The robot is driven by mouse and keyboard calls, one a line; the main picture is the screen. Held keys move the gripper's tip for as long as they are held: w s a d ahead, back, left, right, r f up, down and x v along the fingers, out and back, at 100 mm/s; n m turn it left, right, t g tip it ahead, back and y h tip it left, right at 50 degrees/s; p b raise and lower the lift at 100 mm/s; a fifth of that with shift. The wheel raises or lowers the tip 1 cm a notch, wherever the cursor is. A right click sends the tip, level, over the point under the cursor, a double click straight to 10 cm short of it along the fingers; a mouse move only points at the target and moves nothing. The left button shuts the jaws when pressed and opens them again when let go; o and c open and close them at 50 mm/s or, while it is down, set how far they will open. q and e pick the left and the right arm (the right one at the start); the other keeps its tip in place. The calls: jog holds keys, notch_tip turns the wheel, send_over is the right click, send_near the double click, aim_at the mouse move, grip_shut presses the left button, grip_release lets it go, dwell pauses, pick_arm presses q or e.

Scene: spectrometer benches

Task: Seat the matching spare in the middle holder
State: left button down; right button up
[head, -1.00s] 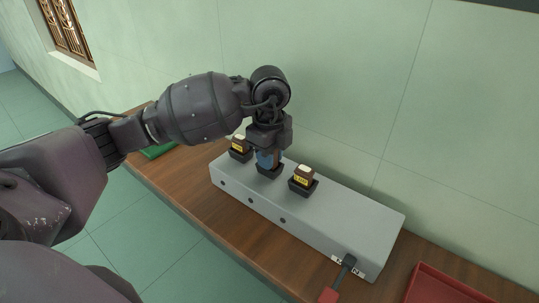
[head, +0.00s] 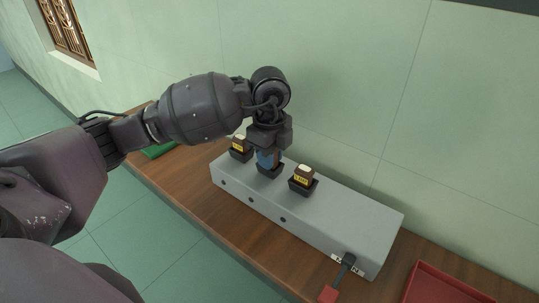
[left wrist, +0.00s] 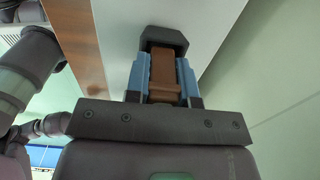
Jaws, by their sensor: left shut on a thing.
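A grey box (head: 340,213) on the bench carries a row of three black holders. The left holder (head: 240,155) and the right holder (head: 303,187) each hold a brown block with a yellow label, the left block (head: 238,144) and the right block (head: 303,175). My left gripper (head: 268,158) points down at the middle holder (head: 270,171). In the left wrist view its blue fingers (left wrist: 163,78) are shut on a brown block (left wrist: 165,75), whose far end is at the black holder (left wrist: 165,38). How deep the block sits is hidden. My right gripper is not in view.
A lever with a red handle (head: 328,294) is at the box's right end. A red tray (head: 450,286) lies at the bench's right, and a green item (head: 160,151) lies behind my left arm. The wall is close behind the box.

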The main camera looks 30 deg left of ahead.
pick_arm(q)
jog(key=shift+s+d+f, duration=0.1)
jog(key=shift+s+f, duration=0.1)
jog(key=shift+f, duration=0.45)
jog(key=shift+p, duration=0.3)
jog(key=shift+w+r+p, duration=0.1)
jog(key=shift+r+p, duration=0.25)
jog(key=shift+r, duration=0.2)
jog(key=shift+r+p, duration=0.3)
jog(key=shift+r, duration=0.2)
jog(key=shift+w, duration=0.1)
jog(key=shift+r, duration=0.1)
dwell(0.7)
jog(key=shift+f, duration=0.55)
dwell(0.4)
